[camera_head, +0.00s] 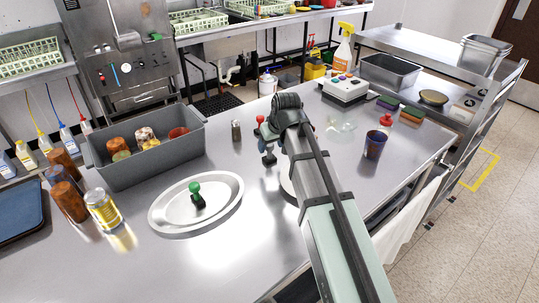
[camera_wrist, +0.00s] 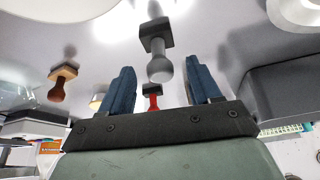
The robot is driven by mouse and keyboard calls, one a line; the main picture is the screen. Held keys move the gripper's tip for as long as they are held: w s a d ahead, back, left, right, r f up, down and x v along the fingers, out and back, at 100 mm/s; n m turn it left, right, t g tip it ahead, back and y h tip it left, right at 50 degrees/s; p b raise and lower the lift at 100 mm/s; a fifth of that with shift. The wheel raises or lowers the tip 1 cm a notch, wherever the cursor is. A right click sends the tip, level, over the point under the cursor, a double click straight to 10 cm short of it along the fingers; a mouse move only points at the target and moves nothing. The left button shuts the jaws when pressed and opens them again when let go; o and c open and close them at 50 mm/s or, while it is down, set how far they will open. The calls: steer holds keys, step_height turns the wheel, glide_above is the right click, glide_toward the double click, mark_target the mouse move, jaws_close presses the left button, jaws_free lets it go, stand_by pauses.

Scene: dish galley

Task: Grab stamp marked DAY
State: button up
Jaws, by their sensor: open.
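My gripper (camera_wrist: 160,66) is open, with blue fingers, in the wrist view. A dark stamp with a grey handle (camera_wrist: 158,66) shows between and beyond the fingertips. A red-handled stamp (camera_wrist: 152,89) with a dark base is farther off. A stamp with a wood-coloured base and red-brown handle (camera_wrist: 57,91) is at the left. In the head view, my gripper (camera_head: 269,153) hangs low over the steel table beside a red-knobbed stamp (camera_head: 260,119). A green-knobbed stamp (camera_head: 196,194) stands on an oval platter (camera_head: 163,217). I cannot read a DAY mark on any stamp.
A grey tub (camera_head: 142,174) of cups stands to the left, and it also shows in the wrist view (camera_wrist: 288,88). A dark tumbler (camera_head: 375,146) stands on the right. Bare table lies in front of the platter.

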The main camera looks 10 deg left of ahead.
mark_target(270, 145)
steer(key=shift+w+x, duration=0.15)
steer(key=shift+x, duration=1.1)
steer(key=shift+w+x, duration=0.15)
steer(key=shift+x, duration=1.05)
steer(key=shift+a+r, duration=0.1)
steer(key=shift+r, duration=0.05)
steer(key=shift+c, duration=0.4)
steer(key=c, duration=1)
steer(key=shift+r, duration=0.1)
